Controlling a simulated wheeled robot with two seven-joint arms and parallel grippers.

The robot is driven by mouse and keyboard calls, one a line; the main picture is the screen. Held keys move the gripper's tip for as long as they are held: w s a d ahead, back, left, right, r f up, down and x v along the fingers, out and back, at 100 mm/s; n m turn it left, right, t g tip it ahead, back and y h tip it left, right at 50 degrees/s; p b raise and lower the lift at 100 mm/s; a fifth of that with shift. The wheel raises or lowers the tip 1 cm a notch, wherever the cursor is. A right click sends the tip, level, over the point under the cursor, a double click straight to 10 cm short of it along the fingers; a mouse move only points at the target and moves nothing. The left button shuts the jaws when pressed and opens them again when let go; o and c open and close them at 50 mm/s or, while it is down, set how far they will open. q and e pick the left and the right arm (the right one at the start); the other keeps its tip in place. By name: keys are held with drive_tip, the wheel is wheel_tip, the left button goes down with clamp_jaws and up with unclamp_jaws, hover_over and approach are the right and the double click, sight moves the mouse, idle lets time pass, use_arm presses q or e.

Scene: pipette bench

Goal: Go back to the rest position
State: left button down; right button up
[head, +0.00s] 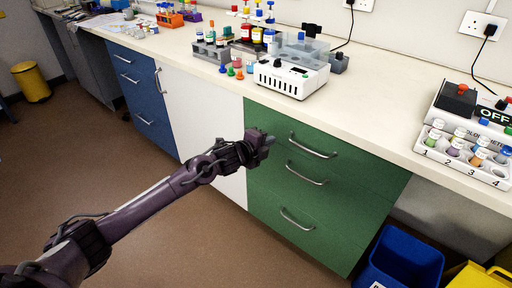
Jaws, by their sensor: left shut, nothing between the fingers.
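My left gripper (267,141) is at the end of the purple-grey arm that comes in from the lower left. It is shut and empty. It hangs in the air in front of the green drawer cabinet (330,215), below the level of the bench top. It looks close to the left edge of the green drawers; I cannot tell how far it is from them. My right gripper is not in view.
The cream bench top (385,105) holds a white device (292,78), bottle racks and, at right, a colorimeter (480,105) with a numbered vial tray (465,158). A blue bin (405,258) and a yellow bin (478,277) stand below. The brown floor (190,240) is open.

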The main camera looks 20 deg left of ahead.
use_arm(q)
drive_tip(key=v, duration=0.5)
drive_tip(key=s+a+f+n+g+y+p, duration=0.1)
drive_tip(key=s+a+f+n+y+p, duration=0.2)
drive_tip(key=f, duration=0.6)
drive_tip(key=s+a+f+n+g, duration=0.1)
drive_tip(key=s+a+f+n, duration=0.2)
drive_tip(key=f, duration=0.5)
drive_tip(key=s+a+f+n+g+y+p, duration=0.1)
drive_tip(key=s+a+f+n+g+p, duration=0.15)
drive_tip(key=s+f+n, duration=0.7)
drive_tip(key=s+d+f+n+g, duration=0.1)
drive_tip(key=s+d+f+g, duration=0.1)
drive_tip(key=s+f, duration=0.5)
drive_tip(key=s+d+f+n+g+p, duration=0.1)
drive_tip(key=s+f, duration=0.6)
drive_tip(key=s, duration=1.2)
drive_tip(key=s+d+f+n+g+y+p, duration=0.1)
drive_tip(key=s+f+g, duration=0.4)
drive_tip(key=s, duration=0.9)
wheel_tip(320, 180, down, 2)
drive_tip(key=shift+d+f+n, duration=0.15)
drive_tip(key=shift+d+n, duration=0.4)
drive_tip(key=shift+d, duration=0.65)
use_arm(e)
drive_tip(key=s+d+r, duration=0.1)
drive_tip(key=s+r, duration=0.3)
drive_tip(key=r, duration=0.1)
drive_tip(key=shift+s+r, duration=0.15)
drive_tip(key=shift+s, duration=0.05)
